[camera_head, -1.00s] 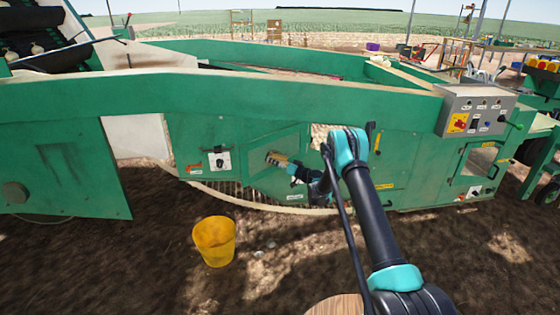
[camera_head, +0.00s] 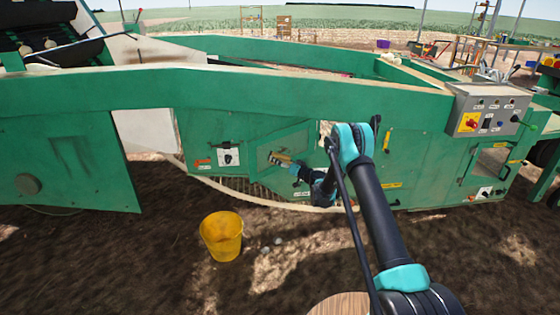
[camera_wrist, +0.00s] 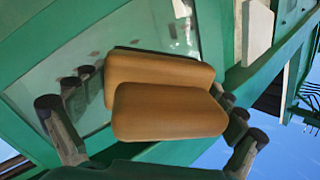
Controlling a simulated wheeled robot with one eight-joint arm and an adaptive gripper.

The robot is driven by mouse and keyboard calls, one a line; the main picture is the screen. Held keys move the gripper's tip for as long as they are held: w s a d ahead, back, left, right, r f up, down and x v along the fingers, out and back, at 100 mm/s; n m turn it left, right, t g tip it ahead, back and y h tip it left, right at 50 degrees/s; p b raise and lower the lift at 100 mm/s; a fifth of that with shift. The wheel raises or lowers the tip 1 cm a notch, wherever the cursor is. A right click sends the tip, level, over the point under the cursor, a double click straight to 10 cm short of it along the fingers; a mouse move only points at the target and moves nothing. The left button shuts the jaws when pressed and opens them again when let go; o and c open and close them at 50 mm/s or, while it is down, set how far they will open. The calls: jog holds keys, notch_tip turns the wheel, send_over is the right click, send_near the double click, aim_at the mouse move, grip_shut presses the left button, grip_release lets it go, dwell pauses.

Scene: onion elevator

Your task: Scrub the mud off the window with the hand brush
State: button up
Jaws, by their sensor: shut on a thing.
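The hand brush (camera_head: 281,158) is tan and wood-coloured. My gripper (camera_head: 296,168) is shut on it and holds it in front of the window (camera_head: 268,147), a pane in the green machine's side. In the wrist view the brush (camera_wrist: 170,112) shows as a rounded brown block between my gripper's dark fingers (camera_wrist: 155,140). A second brown shape behind it looks like its reflection in the window (camera_wrist: 110,45). I cannot tell whether the bristles touch the glass.
A yellow bucket (camera_head: 221,237) stands on the soil at lower left. A grey control box (camera_head: 490,110) juts from the machine at right. A small switch plate (camera_head: 228,154) sits left of the window. A slatted grille (camera_head: 240,186) lies below it. Open soil lies in front.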

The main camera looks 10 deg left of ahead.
jog(key=shift+v, duration=2.8)
jog(key=shift+v, duration=1.5)
